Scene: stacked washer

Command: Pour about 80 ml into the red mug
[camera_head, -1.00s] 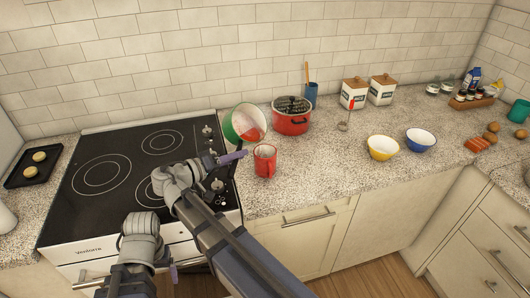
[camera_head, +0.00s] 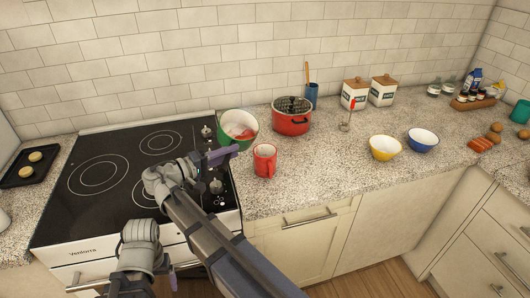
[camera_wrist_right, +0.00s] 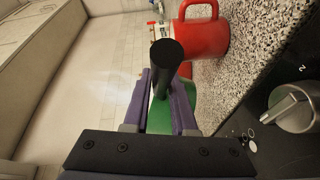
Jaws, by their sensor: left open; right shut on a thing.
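The red mug (camera_head: 264,161) stands upright on the counter just right of the cooktop; its contents are too small to tell. It also shows at the top of the right wrist view (camera_wrist_right: 203,35). My right gripper (camera_head: 222,155) is shut on the dark handle (camera_wrist_right: 166,62) of a green pan (camera_head: 250,141). The pan has a pale inside with something reddish in it. It is held nearly level, up and left of the mug in the head view, with no stream visible. My left gripper (camera_head: 172,279) is open and low, in front of the stove.
A red pot (camera_head: 291,124) stands behind the mug, with a blue utensil holder (camera_head: 311,95) behind it. The black cooktop (camera_head: 115,150) is bare. Yellow (camera_head: 384,150) and blue (camera_head: 421,142) bowls stand to the right. Counter between mug and yellow bowl is clear.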

